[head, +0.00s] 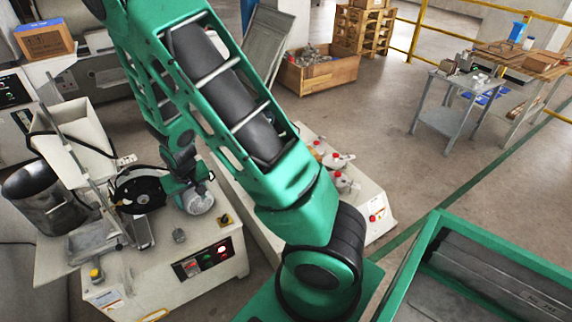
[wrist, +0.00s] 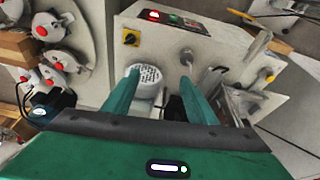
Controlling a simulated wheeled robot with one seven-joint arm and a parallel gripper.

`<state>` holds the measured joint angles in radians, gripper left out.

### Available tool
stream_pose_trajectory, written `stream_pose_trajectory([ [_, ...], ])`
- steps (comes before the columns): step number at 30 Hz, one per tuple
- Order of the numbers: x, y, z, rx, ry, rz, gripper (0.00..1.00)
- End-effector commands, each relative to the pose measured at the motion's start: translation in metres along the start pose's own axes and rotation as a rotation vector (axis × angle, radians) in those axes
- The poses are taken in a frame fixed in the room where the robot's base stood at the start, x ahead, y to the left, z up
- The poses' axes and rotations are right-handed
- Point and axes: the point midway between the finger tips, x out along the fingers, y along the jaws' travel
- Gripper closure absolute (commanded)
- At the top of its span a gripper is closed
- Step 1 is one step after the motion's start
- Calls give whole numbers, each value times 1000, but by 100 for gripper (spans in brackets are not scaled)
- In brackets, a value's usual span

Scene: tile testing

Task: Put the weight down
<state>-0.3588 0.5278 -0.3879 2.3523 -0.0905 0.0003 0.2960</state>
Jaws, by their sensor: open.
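A small grey weight (head: 179,236) stands upright on the pale top of the test machine (head: 150,275), just behind its front control panel. In the wrist view the weight (wrist: 187,57) stands beyond my fingertips, nearer the right one, with nothing visibly touching it. My gripper (wrist: 160,76) is open and nothing is held between its two green fingers. In the head view my gripper is low over the machine, mostly hidden by my wrist and the machine parts.
A round grey motor (wrist: 145,80) sits close to my left finger. A control panel (head: 203,260) with a red display lies along the front edge. A metal drum (head: 42,195) and a hopper (head: 75,145) stand at left. Another machine with red-knobbed clamps (head: 340,160) is at right.

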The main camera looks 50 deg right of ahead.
Motion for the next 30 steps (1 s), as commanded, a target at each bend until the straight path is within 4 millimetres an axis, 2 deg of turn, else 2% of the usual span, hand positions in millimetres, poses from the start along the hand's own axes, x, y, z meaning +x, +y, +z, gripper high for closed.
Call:
stream_pose_trajectory([
  [1,-19,13,-2,23,-7,2,48],
  [5,-63,46,5,62,-48,17,48],
  [14,-161,114,45,151,-138,34,48],
  [22,-241,160,108,230,-216,36,48],
  [27,-283,178,154,279,-259,30,48],
  [30,-300,182,176,299,-277,26,48],
])
